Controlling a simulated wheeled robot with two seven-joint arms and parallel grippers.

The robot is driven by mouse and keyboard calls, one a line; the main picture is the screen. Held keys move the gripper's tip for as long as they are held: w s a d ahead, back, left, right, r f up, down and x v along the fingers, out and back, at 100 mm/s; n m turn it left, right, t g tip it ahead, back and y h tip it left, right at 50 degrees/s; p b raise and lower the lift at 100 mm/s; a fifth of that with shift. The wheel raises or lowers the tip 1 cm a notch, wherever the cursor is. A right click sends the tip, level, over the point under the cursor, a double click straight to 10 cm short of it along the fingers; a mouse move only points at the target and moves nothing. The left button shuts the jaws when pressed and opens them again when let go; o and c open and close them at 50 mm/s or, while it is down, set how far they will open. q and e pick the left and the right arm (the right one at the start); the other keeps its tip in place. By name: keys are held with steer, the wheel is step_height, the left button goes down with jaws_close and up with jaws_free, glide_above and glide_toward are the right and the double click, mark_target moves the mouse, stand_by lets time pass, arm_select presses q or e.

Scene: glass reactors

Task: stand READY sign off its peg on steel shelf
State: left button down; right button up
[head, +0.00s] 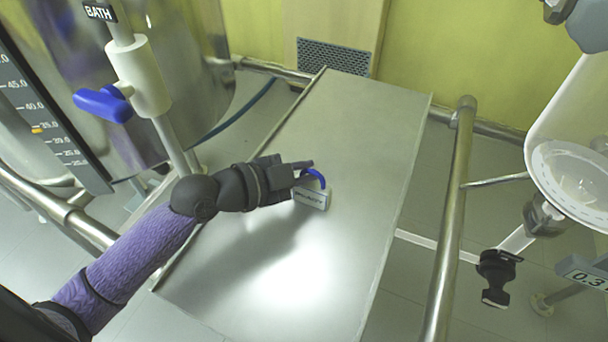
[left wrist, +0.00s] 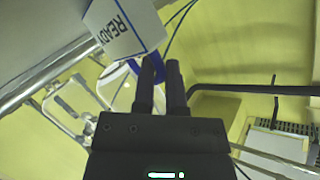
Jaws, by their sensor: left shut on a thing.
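The READY sign (head: 310,197) is a small white plate with a blue loop (head: 314,178) at its top. My left gripper (head: 303,176) is shut on the blue loop, over the middle of the steel shelf (head: 350,115). The sign hangs just below the fingers, roughly upright; I cannot tell whether its lower edge touches the shelf. In the left wrist view the sign (left wrist: 118,30) shows its READY lettering, and the blue loop (left wrist: 150,72) passes at the closed fingertips. No peg is clearly seen. My right gripper is out of view.
A steel vessel with a BATH label (head: 100,12) and a blue-handled valve (head: 104,104) stands left of the shelf. A metal rail (head: 447,225) runs along the right, with a glass vessel (head: 575,140) beyond it. The shelf top is otherwise bare.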

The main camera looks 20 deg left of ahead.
arm_select(q)
steer(key=shift+r, duration=0.15)
steer(key=c, duration=0.7)
jaws_free()
steer(key=shift+f, duration=0.2)
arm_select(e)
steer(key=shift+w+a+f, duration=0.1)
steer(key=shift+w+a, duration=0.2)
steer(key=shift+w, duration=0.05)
arm_select(q)
steer(key=shift+r, duration=0.2)
steer(key=shift+s+a, duration=0.25)
steer(key=shift+s, duration=0.05)
steer(key=v, duration=1.1)
steer(key=shift+r+p, duration=0.15)
steer(key=shift+p, duration=0.15)
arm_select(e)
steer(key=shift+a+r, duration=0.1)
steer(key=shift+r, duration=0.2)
